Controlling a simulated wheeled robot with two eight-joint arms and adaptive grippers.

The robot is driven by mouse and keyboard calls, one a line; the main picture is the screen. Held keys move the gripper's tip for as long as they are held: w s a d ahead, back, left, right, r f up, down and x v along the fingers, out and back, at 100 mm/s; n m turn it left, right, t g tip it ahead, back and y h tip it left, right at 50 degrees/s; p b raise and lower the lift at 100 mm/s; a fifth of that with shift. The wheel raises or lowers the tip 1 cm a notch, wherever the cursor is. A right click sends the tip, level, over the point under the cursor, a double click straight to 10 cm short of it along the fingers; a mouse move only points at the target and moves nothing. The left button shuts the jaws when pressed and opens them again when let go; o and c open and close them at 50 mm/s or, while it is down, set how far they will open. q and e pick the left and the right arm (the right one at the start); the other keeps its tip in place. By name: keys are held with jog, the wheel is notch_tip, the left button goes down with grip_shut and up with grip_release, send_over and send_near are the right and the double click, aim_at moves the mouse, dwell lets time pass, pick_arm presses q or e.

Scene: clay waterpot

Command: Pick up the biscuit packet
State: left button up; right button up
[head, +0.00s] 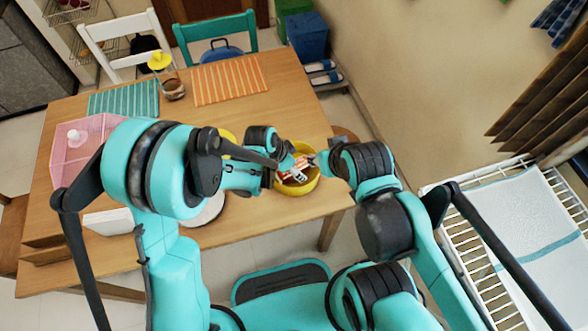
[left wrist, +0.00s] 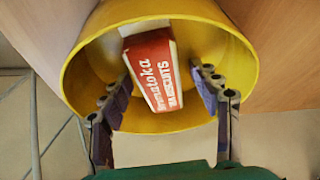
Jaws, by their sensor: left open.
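The biscuit packet is a red and white box with white lettering. It lies tilted inside a yellow bowl (head: 313,184). In the left wrist view the packet (left wrist: 150,72) rests within the round yellow bowl (left wrist: 90,62). My left gripper (left wrist: 161,76) is open, with one finger on each side of the packet and the tips inside the bowl's rim. The fingers look apart from the packet. In the head view my left gripper (head: 287,160) is at the bowl and partly hides it. My right arm is close by on the right; its fingers cannot be made out clearly.
The wooden table (head: 270,118) holds a teal striped mat (head: 125,98), an orange striped mat (head: 230,80), a jar (head: 174,89) and a pink crate (head: 62,160). A white rack (head: 470,235) stands at the right. The table's middle is mostly clear.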

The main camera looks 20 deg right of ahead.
pick_arm(q)
jog(key=shift+f, duration=0.2)
dwell(0.3)
jog(key=c, duration=1.3)
